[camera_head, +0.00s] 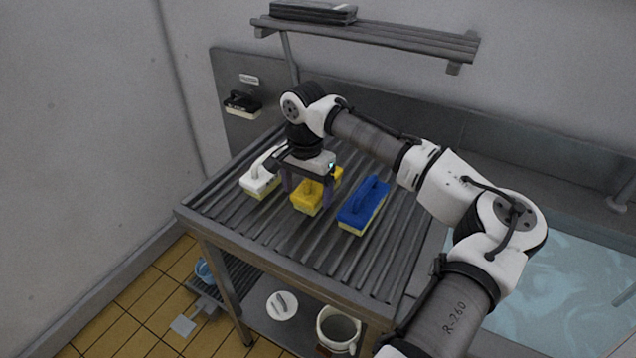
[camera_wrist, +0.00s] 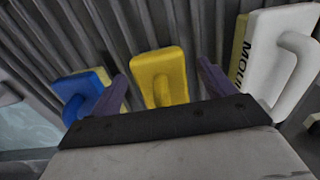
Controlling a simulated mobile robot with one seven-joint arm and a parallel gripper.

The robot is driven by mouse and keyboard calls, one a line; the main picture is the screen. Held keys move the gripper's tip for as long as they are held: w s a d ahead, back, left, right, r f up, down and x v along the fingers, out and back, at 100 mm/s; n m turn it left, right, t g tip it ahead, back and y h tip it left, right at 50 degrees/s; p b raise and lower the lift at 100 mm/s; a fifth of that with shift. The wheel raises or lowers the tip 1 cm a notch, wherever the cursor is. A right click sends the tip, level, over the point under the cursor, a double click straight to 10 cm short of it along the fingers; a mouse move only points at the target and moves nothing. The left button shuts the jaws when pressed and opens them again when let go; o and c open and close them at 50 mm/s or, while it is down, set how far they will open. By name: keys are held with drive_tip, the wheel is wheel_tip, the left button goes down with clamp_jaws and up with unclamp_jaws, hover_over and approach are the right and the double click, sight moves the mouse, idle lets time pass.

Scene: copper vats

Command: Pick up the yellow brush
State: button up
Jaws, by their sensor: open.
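The yellow brush (camera_head: 308,196) lies on the slatted steel table, between a white brush and a blue brush. My gripper (camera_head: 306,196) is above it, pointing down, and hides part of it in the head view. In the wrist view the yellow brush (camera_wrist: 160,76) shows between my two purple fingers (camera_wrist: 163,82), which are apart. The fingers appear to stand on either side of it, with nothing clamped. Its near part is hidden behind the gripper body in the wrist view. I cannot tell the exact height of the fingertips.
The blue brush (camera_head: 364,204) lies close on the right and the white brush (camera_head: 262,176) close on the left. A black brush (camera_head: 242,103) is on the wall panel. A slatted shelf (camera_head: 370,37) hangs above the slatted table (camera_head: 290,250). A water basin (camera_head: 560,270) is at right.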

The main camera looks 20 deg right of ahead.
drive_tip(key=shift+f, duration=0.75)
drive_tip(key=c, duration=1.1)
drive_tip(key=shift+c, duration=0.3)
drive_tip(key=shift+r, duration=0.15)
